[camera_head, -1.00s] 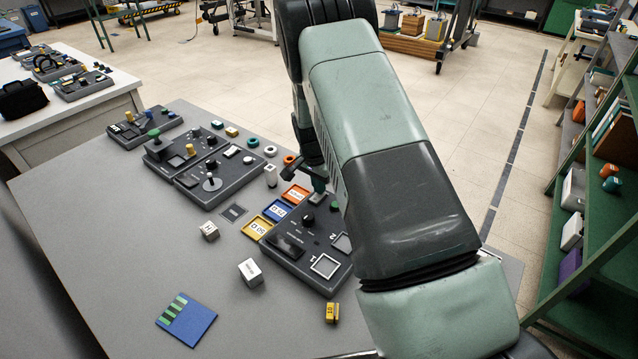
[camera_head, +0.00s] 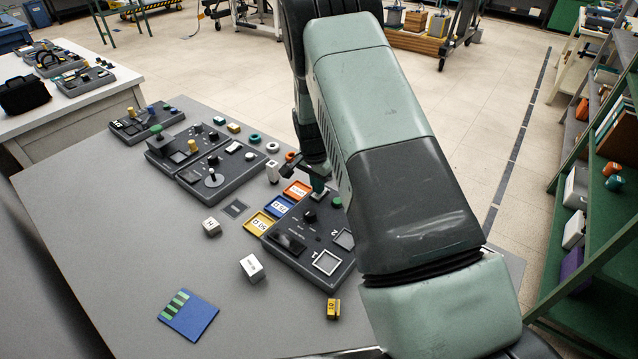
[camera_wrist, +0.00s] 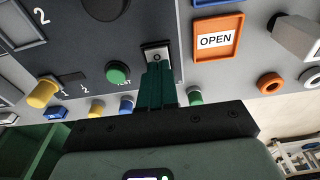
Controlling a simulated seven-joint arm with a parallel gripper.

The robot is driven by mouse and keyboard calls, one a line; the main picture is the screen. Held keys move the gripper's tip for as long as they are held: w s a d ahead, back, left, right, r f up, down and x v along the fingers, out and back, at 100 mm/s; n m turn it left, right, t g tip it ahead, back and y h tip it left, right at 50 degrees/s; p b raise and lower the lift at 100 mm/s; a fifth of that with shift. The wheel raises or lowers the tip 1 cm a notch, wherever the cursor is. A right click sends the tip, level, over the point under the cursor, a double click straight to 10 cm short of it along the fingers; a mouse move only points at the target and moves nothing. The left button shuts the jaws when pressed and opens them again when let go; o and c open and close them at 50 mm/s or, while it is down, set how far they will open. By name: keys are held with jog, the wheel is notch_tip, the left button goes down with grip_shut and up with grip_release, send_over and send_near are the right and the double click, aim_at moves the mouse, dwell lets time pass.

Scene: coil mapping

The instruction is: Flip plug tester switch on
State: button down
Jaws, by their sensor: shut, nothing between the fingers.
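The plug tester (camera_head: 310,246) is a dark panel with squares marked 1 and 2, a black knob and a green button, near the right of the table. Its switch (camera_wrist: 156,52) shows in the wrist view as a small black-framed rocker with a white face marked O. The green TEST button (camera_wrist: 117,73) is left of it. My gripper (camera_head: 318,191) is shut and empty, pointing down at the tester's far edge. In the wrist view my green fingertips (camera_wrist: 157,66) are at the switch's near edge and cover part of it; I cannot tell whether they touch.
An orange OPEN tray (camera_wrist: 218,38) lies beside the tester, with blue and yellow trays (camera_head: 260,223) in line. Other control panels (camera_head: 220,170) stand at the back left. White blocks (camera_head: 252,267) and a blue card (camera_head: 188,315) lie in front. The left tabletop is clear.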

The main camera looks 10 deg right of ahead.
notch_tip(320, 180, up, 14)
jog(key=s+a, duration=0.1)
jog(key=shift+s+a, duration=0.25)
jog(key=shift+a, duration=0.05)
dwell(0.3)
jog(key=d+f, duration=0.1)
jog(key=f, duration=0.3)
jog(key=w+d+f, duration=0.1)
jog(key=f, duration=0.4)
jog(key=w+f, duration=0.1)
jog(key=f, duration=0.3)
jog(key=shift+w+d+f, duration=0.25)
jog(key=shift+d, duration=0.15)
jog(key=shift+f, duration=0.2)
